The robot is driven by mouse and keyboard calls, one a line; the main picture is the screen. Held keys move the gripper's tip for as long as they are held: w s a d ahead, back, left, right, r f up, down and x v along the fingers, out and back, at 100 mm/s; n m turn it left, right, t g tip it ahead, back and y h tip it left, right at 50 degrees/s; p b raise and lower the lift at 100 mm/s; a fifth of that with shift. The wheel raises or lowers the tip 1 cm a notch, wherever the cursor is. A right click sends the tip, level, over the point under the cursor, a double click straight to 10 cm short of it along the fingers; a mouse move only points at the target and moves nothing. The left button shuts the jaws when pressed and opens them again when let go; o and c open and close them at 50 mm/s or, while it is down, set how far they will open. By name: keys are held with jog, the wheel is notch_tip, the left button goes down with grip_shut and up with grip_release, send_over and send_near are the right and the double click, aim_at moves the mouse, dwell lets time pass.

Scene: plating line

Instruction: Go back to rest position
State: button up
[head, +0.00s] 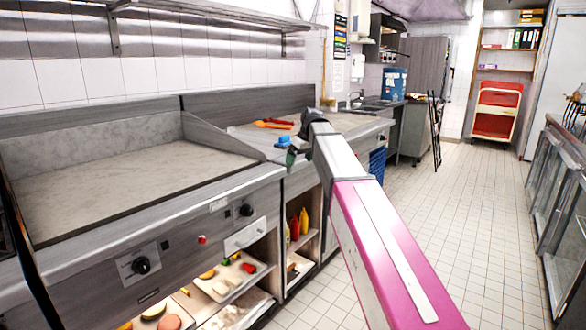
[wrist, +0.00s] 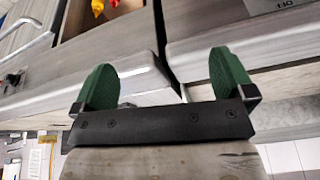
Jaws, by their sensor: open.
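My gripper (wrist: 164,82) shows in the wrist view with its two green fingers wide apart and nothing between them. The edges of the steel counters lie beyond the fingers. In the head view my gripper (head: 291,154) is at the end of my pink and white arm, near the front edge of the counter (head: 350,122) to the right of the griddle. Part of it is hidden behind my wrist.
A flat griddle (head: 120,185) fills the left. Orange-red utensils (head: 273,124) lie on the counter behind my gripper. Shelves below hold red and yellow bottles (head: 299,224) and food trays (head: 228,280). The tiled floor (head: 450,210) to the right is clear.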

jog(key=s+d+f+m+h, duration=0.1)
jog(key=s+d+f, duration=0.25)
jog(key=f, duration=0.45)
jog(key=s+d+f+m+g, duration=0.1)
jog(key=s+d+f+m, duration=0.1)
jog(key=s+f, duration=0.35)
jog(key=s+d+f+m+h, duration=0.1)
jog(key=s+d+f, duration=0.2)
jog(key=f, duration=0.6)
jog(key=s+d+f+m, duration=0.2)
jog(key=s+d+f, duration=0.1)
jog(key=s+f, duration=0.4)
jog(key=s+d+f+m+g+h, duration=0.1)
jog(key=s+d+f, duration=0.3)
jog(key=s+f, duration=0.4)
jog(key=shift+s+d+f+m, duration=0.25)
jog(key=shift+s+m, duration=0.35)
jog(key=shift+s, duration=0.2)
